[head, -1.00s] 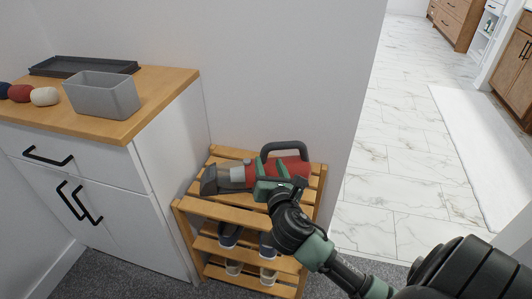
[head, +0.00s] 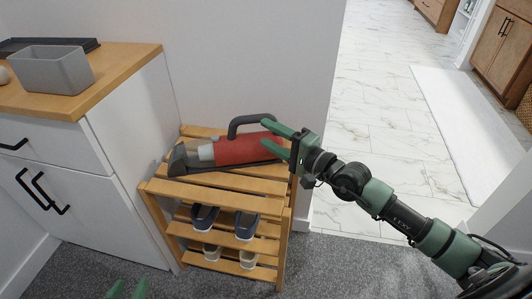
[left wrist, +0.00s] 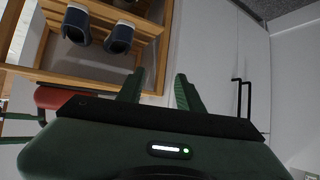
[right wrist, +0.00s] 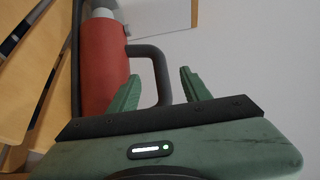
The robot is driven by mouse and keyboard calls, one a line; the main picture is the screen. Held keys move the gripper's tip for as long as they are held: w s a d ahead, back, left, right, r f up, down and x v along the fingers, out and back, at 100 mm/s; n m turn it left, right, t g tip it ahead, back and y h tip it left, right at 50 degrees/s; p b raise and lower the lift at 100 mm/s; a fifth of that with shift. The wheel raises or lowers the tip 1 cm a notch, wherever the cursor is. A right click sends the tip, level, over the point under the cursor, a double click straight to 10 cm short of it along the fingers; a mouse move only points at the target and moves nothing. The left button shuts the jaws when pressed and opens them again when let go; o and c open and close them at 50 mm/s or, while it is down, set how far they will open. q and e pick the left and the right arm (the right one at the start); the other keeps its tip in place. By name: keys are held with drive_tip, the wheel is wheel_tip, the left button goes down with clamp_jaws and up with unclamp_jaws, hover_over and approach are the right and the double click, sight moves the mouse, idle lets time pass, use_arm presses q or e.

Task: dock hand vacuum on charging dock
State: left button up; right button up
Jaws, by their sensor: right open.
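The red hand vacuum (head: 240,149), with a clear and dark nozzle and a dark loop handle (head: 233,125), lies on the shoe rack's slatted top, nozzle to the left. A dark strip (head: 235,169) runs along its lower side; I cannot tell whether this is the charging dock. My right gripper (head: 268,136) is open at the vacuum's right end. In the right wrist view, the red body (right wrist: 104,65) is left of the fingers and the handle shows beyond the gap between them. My left gripper (left wrist: 160,90) is open and empty, low before the rack; its fingertips show at the head view's bottom edge.
The wooden shoe rack (head: 215,187) holds several shoes on its lower shelves. A white cabinet (head: 130,125) stands close on its left, with a grey bin (head: 52,70) and dark tray on top. A wall is behind the rack. Marble floor (head: 385,110) lies open at right.

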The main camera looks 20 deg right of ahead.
sight(246, 122)
drive_tip(key=b+x, duration=0.1)
drive_tip(key=x, duration=0.6)
drive_tip(key=shift+w+a, duration=0.2)
drive_tip(key=shift+w, duration=0.15)
use_arm(q)
drive_tip(key=w+r+t, duration=0.1)
drive_tip(key=r, duration=0.1)
drive_tip(key=w+d+r+t+h, duration=0.1)
drive_tip(key=w+r, duration=0.1)
drive_tip(key=shift+d+r+t, duration=0.15)
drive_tip(key=shift+d+t, duration=0.05)
drive_tip(key=shift+t, duration=0.2)
use_arm(e)
clamp_jaws()
drive_tip(key=shift+r, duration=0.15)
idle(0.4)
